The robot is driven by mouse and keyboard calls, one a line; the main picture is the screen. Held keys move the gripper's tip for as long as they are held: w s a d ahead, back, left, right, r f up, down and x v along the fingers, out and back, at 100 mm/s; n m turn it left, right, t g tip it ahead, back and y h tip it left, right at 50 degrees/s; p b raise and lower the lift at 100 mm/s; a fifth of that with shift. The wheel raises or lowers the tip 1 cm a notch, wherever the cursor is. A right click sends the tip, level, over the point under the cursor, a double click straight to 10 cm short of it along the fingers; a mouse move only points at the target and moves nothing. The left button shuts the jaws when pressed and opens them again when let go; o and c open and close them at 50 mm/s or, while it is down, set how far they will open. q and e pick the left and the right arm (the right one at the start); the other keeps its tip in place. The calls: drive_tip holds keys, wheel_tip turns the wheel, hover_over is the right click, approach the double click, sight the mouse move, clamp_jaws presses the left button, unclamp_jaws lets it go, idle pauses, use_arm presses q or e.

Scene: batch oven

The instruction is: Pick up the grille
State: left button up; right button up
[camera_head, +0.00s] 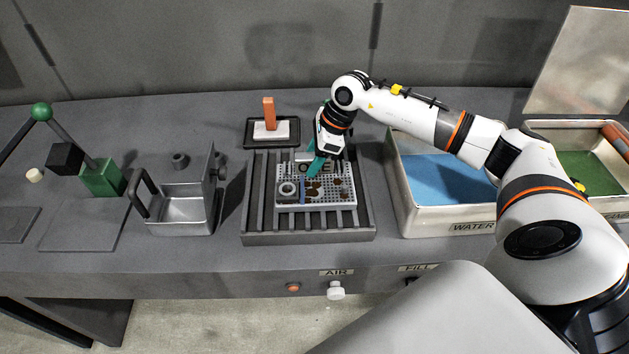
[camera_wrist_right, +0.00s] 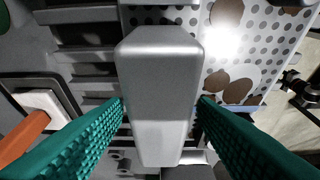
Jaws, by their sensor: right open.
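The perforated metal plate with brown spots, which I take to be the grille (camera_head: 343,196), lies on a slatted grey rack (camera_head: 256,215) in the middle of the bench. It also shows in the right wrist view (camera_wrist_right: 255,45). My right gripper (camera_head: 317,168) is over the plate's back edge, pointing down. In the right wrist view its teal fingers (camera_wrist_right: 160,102) are apart, on either side of a grey metal block (camera_wrist_right: 160,80) that looks like a handle. I cannot tell whether they touch it. The gripper hides part of the plate's back. My left gripper is not in view.
A black tray with a white block and orange handle (camera_head: 269,110) stands behind the rack. A metal box (camera_head: 182,212) stands left, and a blue-filled WATER basin (camera_head: 445,220) right. A green-ball lever (camera_head: 42,112) is far left. A wall closes the back.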

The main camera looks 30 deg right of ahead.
drive_tip(key=shift+f, duration=0.2)
idle(0.5)
clamp_jaws()
drive_tip(key=shift+r, duration=0.1)
